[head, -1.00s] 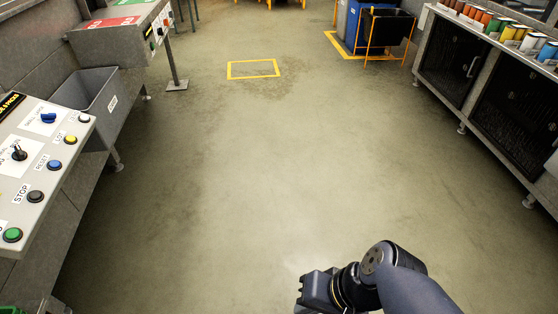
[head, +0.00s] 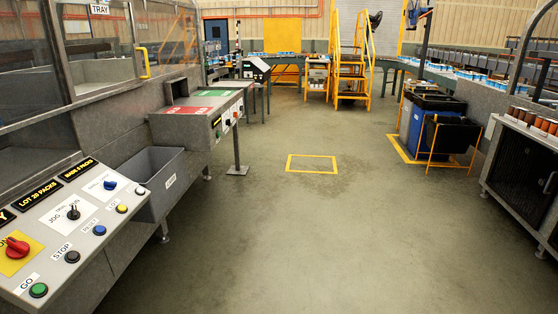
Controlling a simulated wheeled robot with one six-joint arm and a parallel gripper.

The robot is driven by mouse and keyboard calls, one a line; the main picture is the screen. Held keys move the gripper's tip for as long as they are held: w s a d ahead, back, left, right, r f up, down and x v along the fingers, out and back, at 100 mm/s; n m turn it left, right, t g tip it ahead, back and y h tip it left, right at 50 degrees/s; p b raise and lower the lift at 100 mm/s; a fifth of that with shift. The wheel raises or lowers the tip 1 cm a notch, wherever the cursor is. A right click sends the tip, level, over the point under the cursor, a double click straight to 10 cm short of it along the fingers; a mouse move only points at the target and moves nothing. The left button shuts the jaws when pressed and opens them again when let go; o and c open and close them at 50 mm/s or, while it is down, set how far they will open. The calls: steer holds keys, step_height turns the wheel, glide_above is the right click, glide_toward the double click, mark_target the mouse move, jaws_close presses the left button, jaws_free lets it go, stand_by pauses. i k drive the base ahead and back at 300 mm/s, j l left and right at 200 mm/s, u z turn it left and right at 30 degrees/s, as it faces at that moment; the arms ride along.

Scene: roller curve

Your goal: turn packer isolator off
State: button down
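A red rotary switch (head: 15,247) on a yellow plate sits at the left end of the sloping grey control panel (head: 60,262), at the left edge of the head view. It looks like an isolator, but I cannot read a label naming it. Its handle lies roughly across the plate; I cannot tell which position that is. Beside it are a green GO button (head: 38,290), a dark STOP button (head: 72,257) and a black jog selector (head: 73,212). My gripper is not in view.
A grey bin (head: 160,180) stands just past the panel. Beyond it is a bench with red and green areas (head: 205,100) and a leg on the floor. A dark cabinet (head: 520,170) stands at right, near a blue bin (head: 420,125). The middle floor is clear.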

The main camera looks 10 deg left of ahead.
mark_target(16, 249)
steer(key=u, duration=2.25)
